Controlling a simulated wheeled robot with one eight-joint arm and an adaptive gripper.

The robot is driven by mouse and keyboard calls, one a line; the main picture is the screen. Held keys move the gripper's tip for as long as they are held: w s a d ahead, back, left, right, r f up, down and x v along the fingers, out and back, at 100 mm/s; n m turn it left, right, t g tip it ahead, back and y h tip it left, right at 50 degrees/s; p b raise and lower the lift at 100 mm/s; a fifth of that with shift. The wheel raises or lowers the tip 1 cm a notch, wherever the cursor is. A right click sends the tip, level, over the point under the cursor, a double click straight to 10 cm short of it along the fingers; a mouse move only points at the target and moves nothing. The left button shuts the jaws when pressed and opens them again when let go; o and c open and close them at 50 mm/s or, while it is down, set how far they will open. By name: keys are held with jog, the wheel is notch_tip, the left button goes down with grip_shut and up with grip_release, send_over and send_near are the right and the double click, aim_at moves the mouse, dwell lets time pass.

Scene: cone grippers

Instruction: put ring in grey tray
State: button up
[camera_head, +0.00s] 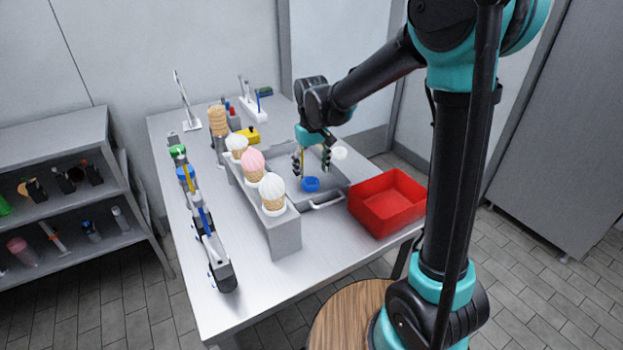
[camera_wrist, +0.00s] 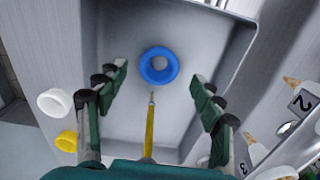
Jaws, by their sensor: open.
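The blue ring (camera_head: 310,184) lies on the floor of the grey tray (camera_head: 336,190) in the head view. In the wrist view the blue ring (camera_wrist: 159,66) rests inside the tray (camera_wrist: 205,30), ahead of my fingertips and apart from them. My gripper (camera_head: 312,165) is over the tray, pointing down. In the wrist view my gripper (camera_wrist: 163,90) has its two fingers spread wide, with nothing held between them. A thin yellow rod with a dark tip (camera_wrist: 150,125) shows between the fingers, pointing toward the ring.
A red bin (camera_head: 388,203) stands right of the tray. A grey stand (camera_head: 284,237) with several ice cream cones borders the tray's left side. White (camera_wrist: 55,102) and yellow (camera_wrist: 67,141) round pieces lie outside the tray. The table's front left (camera_head: 240,310) is clear.

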notch_tip(320, 180, up, 8)
jog(key=shift+f, duration=0.2)
dwell(0.3)
